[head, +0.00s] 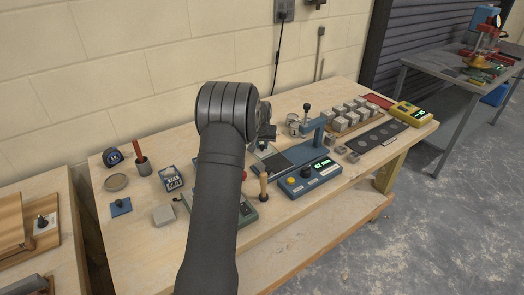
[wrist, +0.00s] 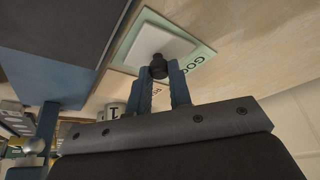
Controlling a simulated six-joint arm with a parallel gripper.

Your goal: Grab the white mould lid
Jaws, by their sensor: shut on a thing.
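The white mould lid (wrist: 160,40) is a flat square plate with a black knob (wrist: 158,66), in the upper middle of the wrist view. It is over a pale green card with dark lettering (wrist: 198,63); I cannot tell whether it touches the card. My gripper (wrist: 161,76) has its two blue fingers shut on the knob. In the head view my gripper (head: 267,133) is over the middle of the bench, largely hidden behind my arm. Only a pale edge of the lid and card (head: 264,152) shows there.
A blue-grey press stand (head: 314,124) and a box with a green display (head: 308,178) stand close on the right. Grey cubes on a board (head: 350,113) are further right. A blue knobbed plate (head: 121,206) and a grey block (head: 164,215) lie to the left.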

